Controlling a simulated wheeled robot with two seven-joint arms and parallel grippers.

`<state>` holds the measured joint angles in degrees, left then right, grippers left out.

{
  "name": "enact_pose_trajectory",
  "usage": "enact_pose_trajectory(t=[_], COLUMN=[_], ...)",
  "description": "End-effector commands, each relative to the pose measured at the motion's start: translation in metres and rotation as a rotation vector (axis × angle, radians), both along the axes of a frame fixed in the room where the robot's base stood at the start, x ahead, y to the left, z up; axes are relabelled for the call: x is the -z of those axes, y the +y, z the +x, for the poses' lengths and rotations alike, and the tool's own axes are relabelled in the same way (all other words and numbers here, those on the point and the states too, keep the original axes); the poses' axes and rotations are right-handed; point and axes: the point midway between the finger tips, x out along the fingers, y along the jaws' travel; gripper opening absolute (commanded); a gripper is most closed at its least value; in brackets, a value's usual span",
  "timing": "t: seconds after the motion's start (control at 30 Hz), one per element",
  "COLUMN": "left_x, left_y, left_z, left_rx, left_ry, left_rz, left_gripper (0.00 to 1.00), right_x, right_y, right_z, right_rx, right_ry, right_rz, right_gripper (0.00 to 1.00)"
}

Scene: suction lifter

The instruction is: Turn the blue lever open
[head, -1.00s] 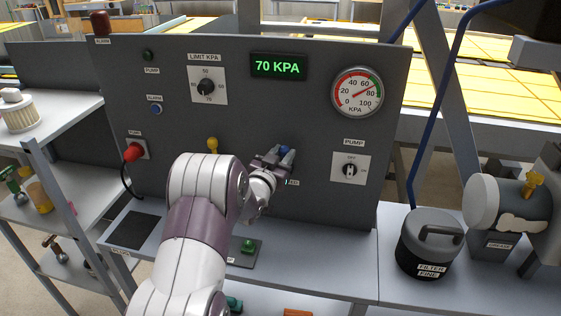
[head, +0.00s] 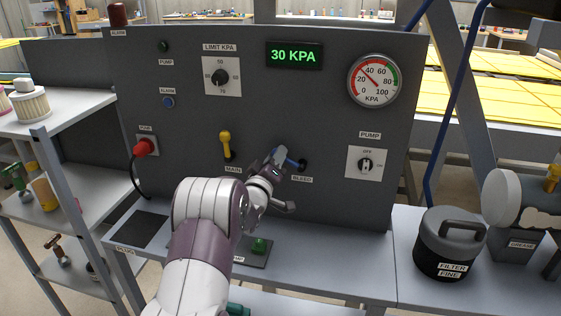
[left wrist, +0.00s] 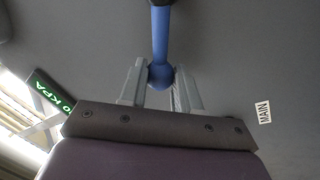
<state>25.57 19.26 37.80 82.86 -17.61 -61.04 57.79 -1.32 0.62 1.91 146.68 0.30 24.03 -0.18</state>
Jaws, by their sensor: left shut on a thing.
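The blue lever (head: 293,162) sits on the grey panel above the BLEED label (head: 302,179). It points left and slightly up from its dark pivot. My left gripper (head: 279,157) is shut on its outer end. In the left wrist view the blue lever (left wrist: 160,35) runs down from its pivot, and its round knob lies between the fingertips of my left gripper (left wrist: 160,78). My right gripper is not in view.
A yellow lever (head: 226,144) above the MAIN label is close to the left. The display (head: 294,55) reads 30 KPA, and the gauge (head: 375,81) hangs beside it. A pump knob (head: 366,164) is to the right. A filter canister (head: 450,243) stands on the bench.

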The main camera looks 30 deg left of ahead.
Motion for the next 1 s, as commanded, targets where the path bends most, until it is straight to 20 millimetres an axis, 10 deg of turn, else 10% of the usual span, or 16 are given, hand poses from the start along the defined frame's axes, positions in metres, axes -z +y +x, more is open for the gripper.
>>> enact_pose_trajectory(t=[1.0], left_x=[0.042], left_y=[0.009], left_z=[-0.003], left_rx=[-0.001], left_ry=[-0.156], left_rz=[-0.550], left_gripper=[0.00], right_x=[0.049], right_y=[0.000], right_z=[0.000], right_rx=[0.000], right_ry=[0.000], right_rz=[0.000], right_gripper=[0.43])
